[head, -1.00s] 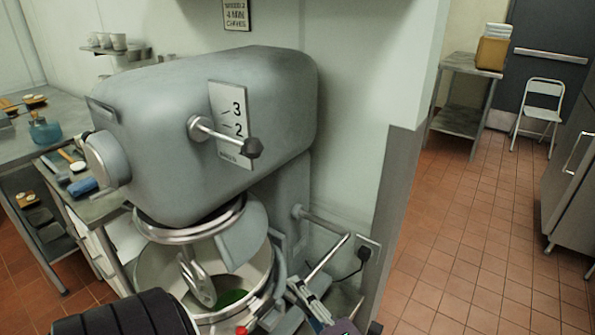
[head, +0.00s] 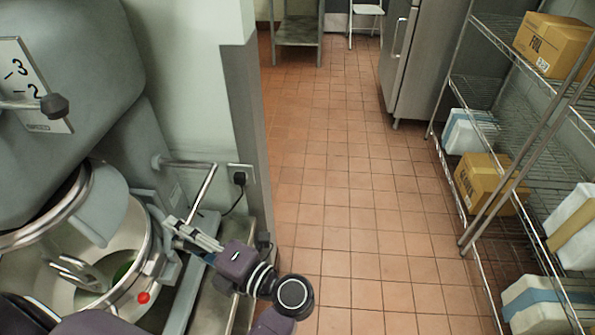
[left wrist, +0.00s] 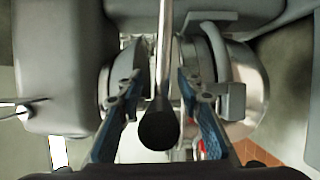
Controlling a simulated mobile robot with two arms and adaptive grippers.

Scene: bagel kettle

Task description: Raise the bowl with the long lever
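The steel mixer bowl (head: 68,297) sits under the grey mixer head at the left of the head view, with a spiral hook and something green inside. The long lever (head: 203,187) is a metal rod beside the bowl, angled down from a horizontal shaft on the mixer column. My left gripper (head: 180,230) is at its lower end. In the left wrist view, the lever's rod (left wrist: 165,45) and black knob (left wrist: 158,128) lie between the two fingers of my left gripper (left wrist: 159,82). The fingers are apart, with a gap visible beside the rod. My right gripper is not in view.
The mixer head (head: 70,90) carries a short speed lever with a black knob (head: 54,106). A wall outlet with a plug (head: 240,178) is right of the long lever. Tiled floor (head: 345,200) is clear between the wall corner and a wire shelf (head: 478,92) with boxes.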

